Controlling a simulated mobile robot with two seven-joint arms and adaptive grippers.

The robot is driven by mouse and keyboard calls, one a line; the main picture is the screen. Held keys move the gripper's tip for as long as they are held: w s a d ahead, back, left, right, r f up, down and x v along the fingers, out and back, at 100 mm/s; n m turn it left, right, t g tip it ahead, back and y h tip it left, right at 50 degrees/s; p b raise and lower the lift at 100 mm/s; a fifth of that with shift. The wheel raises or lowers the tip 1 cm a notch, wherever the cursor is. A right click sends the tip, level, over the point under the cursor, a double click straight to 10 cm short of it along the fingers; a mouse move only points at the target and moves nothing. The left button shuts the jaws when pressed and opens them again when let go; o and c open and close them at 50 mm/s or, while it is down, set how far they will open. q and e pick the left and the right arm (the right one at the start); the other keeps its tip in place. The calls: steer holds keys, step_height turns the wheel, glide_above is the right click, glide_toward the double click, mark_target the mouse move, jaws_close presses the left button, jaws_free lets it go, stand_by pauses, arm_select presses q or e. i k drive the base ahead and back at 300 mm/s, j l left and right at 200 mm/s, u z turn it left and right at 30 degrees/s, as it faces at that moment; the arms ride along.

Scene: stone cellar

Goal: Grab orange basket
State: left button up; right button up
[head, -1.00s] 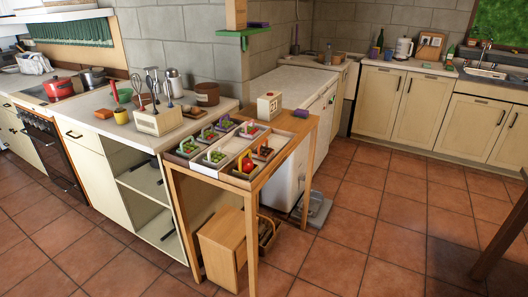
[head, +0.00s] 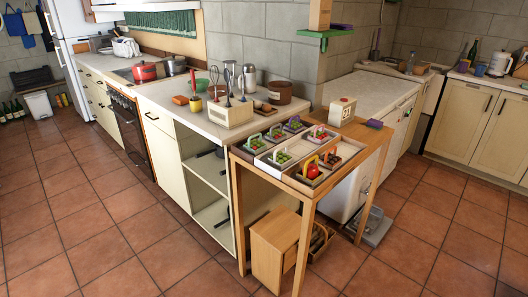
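A wooden table (head: 330,203) holds a tray with several small handled baskets. A small basket with an orange-brown handle (head: 331,158) sits in the tray's right part; it looks like the orange basket, but it is small and its contents are hard to make out. Just in front of it is a basket with a yellow handle and red contents (head: 312,170). Neither of my grippers is in view.
A white box (head: 341,111) and a purple block (head: 375,124) stand at the table's back. A wooden cabinet (head: 275,250) is under the table. A counter with a utensil holder (head: 230,113) adjoins on the left. The tiled floor (head: 120,220) in front is clear.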

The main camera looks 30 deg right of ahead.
mark_target(329, 161)
steer(key=l+u, duration=0.3)
steer(key=l, duration=0.3)
steer(key=l+u, duration=0.3)
steer(key=l, duration=0.35)
steer(key=l+u, duration=0.3)
steer(key=l, duration=0.35)
steer(key=k+l+u, duration=0.25)
steer(key=l, duration=0.3)
steer(key=i+l, duration=0.05)
steer(key=i, duration=0.05)
